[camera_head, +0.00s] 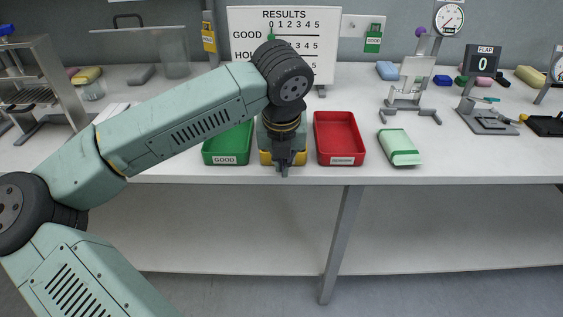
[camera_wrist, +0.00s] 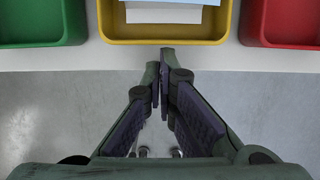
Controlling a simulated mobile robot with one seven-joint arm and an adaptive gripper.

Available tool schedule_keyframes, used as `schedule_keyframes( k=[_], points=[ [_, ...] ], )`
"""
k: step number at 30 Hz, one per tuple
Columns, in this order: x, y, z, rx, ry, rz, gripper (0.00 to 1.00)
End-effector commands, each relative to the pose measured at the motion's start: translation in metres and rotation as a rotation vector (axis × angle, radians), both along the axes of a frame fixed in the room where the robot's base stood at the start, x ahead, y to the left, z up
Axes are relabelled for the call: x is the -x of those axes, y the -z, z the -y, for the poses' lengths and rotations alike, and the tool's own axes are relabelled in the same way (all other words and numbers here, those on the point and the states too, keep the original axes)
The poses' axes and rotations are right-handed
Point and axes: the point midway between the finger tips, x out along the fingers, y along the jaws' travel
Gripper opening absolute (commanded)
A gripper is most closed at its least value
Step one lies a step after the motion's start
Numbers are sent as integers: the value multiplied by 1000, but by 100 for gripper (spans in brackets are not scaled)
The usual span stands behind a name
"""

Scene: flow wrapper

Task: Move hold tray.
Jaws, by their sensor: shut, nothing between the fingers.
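The hold tray is the yellow tray (camera_head: 265,159) between the green and red trays, near the front edge of the bench. My gripper and wrist cover most of it in the head view. In the wrist view, the yellow tray (camera_wrist: 200,42) is at the top middle, with a light blue item and a white item (camera_wrist: 164,14) inside. My gripper (camera_head: 284,174) points down at the tray's front side. In the wrist view, the closed fingertips (camera_wrist: 164,52) appear just below its front rim, with nothing between them. Contact with the rim cannot be told.
The green GOOD tray (camera_head: 226,159) is close on the left and the red tray (camera_head: 340,159) close on the right. A green and white item (camera_head: 400,148) lies farther right. Gauge stands (camera_head: 409,95) and a results board (camera_head: 310,42) are behind. The front bench strip is narrow.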

Motion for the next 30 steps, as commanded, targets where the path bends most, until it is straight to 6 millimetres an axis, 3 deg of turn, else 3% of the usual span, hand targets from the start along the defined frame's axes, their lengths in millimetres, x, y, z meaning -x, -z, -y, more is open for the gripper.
schedule_keyframes(
  k=[13, 24, 30],
  points=[
    [-9, 3, 0, -1, 0, 0, 0],
    [-88, 2, 1, 0, -1, 0, 0],
    [-105, 0, 0, 0, 0, 0, 0]
  ],
)
